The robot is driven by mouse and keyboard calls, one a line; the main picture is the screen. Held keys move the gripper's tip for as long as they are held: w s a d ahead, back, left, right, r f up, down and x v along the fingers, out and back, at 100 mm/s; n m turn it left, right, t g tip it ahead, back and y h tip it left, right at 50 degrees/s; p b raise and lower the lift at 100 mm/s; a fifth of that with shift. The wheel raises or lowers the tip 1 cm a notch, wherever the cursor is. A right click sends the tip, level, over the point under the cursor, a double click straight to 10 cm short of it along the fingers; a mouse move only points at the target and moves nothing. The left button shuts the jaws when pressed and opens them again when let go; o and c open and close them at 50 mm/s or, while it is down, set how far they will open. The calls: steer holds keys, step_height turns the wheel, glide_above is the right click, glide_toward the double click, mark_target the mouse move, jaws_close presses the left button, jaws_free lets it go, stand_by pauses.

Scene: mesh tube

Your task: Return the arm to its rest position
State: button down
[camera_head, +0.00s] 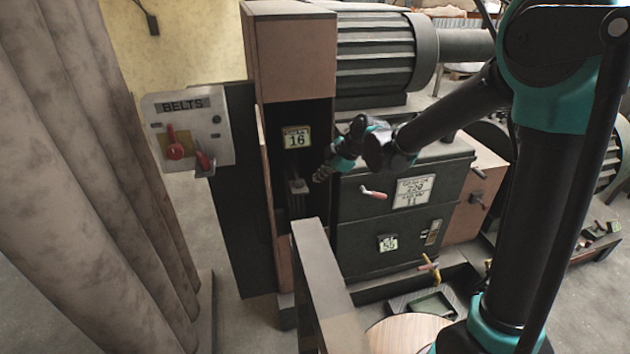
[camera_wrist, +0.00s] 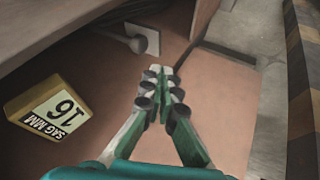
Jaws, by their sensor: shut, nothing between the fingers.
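My gripper (camera_head: 322,175) is shut and empty in the head view, in front of the dark recess of a machine column. My arm reaches from the right side of the picture, bent at the elbow, over the front of a dark cabinet. In the wrist view my gripper's fingers (camera_wrist: 160,74) are together, with nothing between them, over a brownish-pink surface. A small grey lever with a round end (camera_head: 298,187) is left of my gripper; a round-ended lever on a pale plate (camera_wrist: 136,44) shows in the wrist view, apart from the fingertips.
A yellow-edged "16" plate (camera_head: 297,138) is above the lever, and a tag reading 16 (camera_wrist: 57,113) is left in the wrist view. The BELTS panel (camera_head: 188,130) has red handles. The dark cabinet (camera_head: 365,235) has a red handle (camera_head: 373,193). A grey post (camera_head: 325,285) stands in front.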

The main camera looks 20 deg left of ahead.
steer(key=shift+d+r, duration=0.1)
steer(key=shift+r, duration=0.05)
steer(key=s+d+f+m+t+h, duration=0.15)
steer(key=d+m, duration=0.35)
steer(key=d, duration=0.6)
steer(key=s+d+m+h, duration=0.25)
steer(key=d+m, duration=0.35)
steer(key=d, duration=0.6)
steer(key=s+d+f+m+h, duration=0.1)
steer(key=s+d+f+m, duration=0.1)
steer(key=s+d+m, duration=0.4)
steer(key=s+d+f+m+h, duration=0.2)
steer(key=s+d+m, duration=0.4)
steer(key=d, duration=0.5)
steer(key=shift+s+d+f, duration=0.25)
steer(key=shift+s+f, duration=0.4)
steer(key=shift+f, duration=0.2)
